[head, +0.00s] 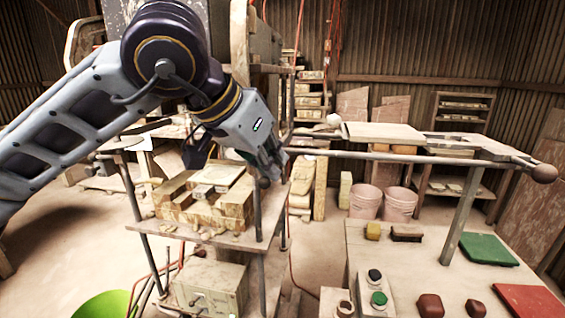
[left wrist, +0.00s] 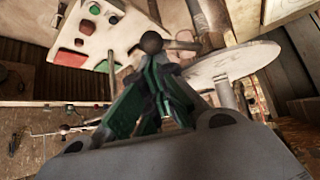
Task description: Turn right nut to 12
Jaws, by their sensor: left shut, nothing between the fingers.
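My left gripper (head: 270,165) reaches in from the upper left in the head view. Its fingers are shut with nothing between them. The tips are close to a vertical rod of the press-like frame, beside a small dark knob (head: 264,182); I cannot tell whether they touch. In the left wrist view the dark green fingers (left wrist: 155,95) are closed together, with a dark round ball (left wrist: 151,42) just beyond the tips. I cannot make out the right nut or its number marks. My right gripper is not in view.
A shelf with stacked tan blocks (head: 205,205) lies under my left arm. A long bar ending in a brown ball (head: 545,173) crosses to the right. The pale table has a control box with a green button (head: 379,298), a green pad (head: 487,249) and a red pad (head: 530,299).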

